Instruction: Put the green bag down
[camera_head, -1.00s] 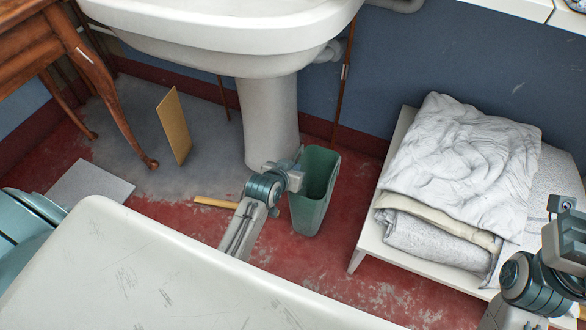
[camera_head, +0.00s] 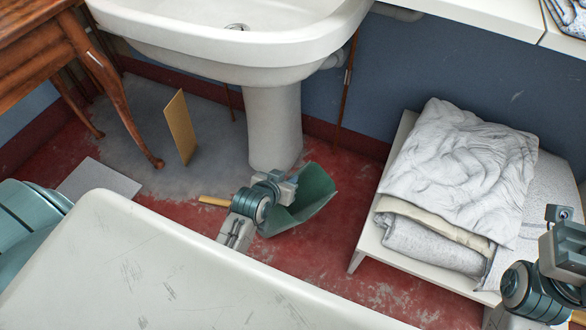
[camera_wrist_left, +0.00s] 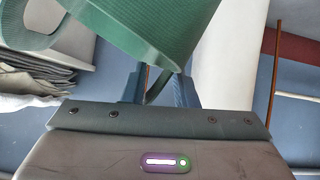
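In the left wrist view the green bag (camera_wrist_left: 150,25) fills the top middle, close to the fingers. My left gripper (camera_head: 287,186) is at the bag's upper left side. In that wrist view the left gripper's fingers (camera_wrist_left: 160,85) stand a little apart at their bases, with a thin green strip between them. The bag hides their tips, so their grip is unclear. My right gripper (camera_head: 565,245) is at the right edge, its fingers out of sight.
A white pedestal sink (camera_head: 273,120) stands behind the bag. A low white bench (camera_head: 368,240) with folded bedding (camera_head: 460,165) is to the right. A white tub-like surface (camera_head: 150,265) fills the front. A wooden table (camera_head: 100,75) is at left. Red floor is clear between bag and bench.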

